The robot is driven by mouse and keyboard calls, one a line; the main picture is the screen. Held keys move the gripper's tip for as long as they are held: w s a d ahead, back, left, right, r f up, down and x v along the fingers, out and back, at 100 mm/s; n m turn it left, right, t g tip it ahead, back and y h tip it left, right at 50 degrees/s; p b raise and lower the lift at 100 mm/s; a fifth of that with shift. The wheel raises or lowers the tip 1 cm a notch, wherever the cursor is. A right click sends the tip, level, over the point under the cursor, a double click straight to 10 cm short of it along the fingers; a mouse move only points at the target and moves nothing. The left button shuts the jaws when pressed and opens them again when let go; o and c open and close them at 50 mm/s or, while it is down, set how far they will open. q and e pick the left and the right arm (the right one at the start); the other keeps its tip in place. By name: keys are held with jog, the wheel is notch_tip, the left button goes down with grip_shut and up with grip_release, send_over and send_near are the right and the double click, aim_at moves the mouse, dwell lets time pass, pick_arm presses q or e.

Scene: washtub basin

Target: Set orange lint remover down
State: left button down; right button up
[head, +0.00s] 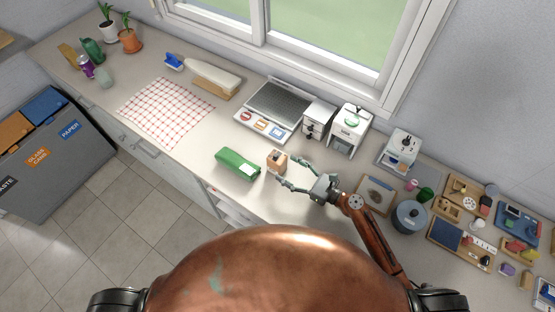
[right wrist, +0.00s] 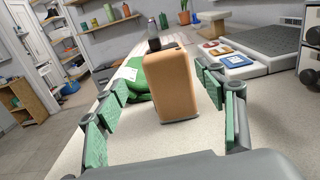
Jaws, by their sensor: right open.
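The orange lint remover (head: 277,160) stands on the pale counter (head: 300,213), just right of a green packet with a white label (head: 236,162). In the right wrist view it is a tan-orange upright block (right wrist: 172,85) with a dark part at its top, and its base appears to rest on the counter. My right gripper (head: 285,171) is open, with its fingertips at the near right side of the lint remover. In the wrist view its green-padded fingers are spread, with visible gaps on both sides of the block. My left gripper is not in view.
A checked cloth (head: 167,111) lies left. A grey pot (head: 409,217) and wooden trays (head: 461,245) crowd the right. The counter in front of the lint remover is clear.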

aim_at(284, 164)
jog(key=w+a, duration=0.2)
jog(key=shift+w+f, duration=0.2)
jog(key=shift+w, duration=0.1)
jog(key=p+x, duration=0.1)
jog(key=x, duration=0.1)
jog(key=shift+w+a, duration=0.15)
jog(key=shift+a, duration=0.1)
jog(key=shift+w+a, duration=0.1)
jog(key=shift+a, duration=0.05)
jog(key=shift+f, duration=0.15)
jog(key=c, duration=1.4)
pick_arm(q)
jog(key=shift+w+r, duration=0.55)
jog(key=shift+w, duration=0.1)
pick_arm(e)
jog(key=shift+c, duration=1)
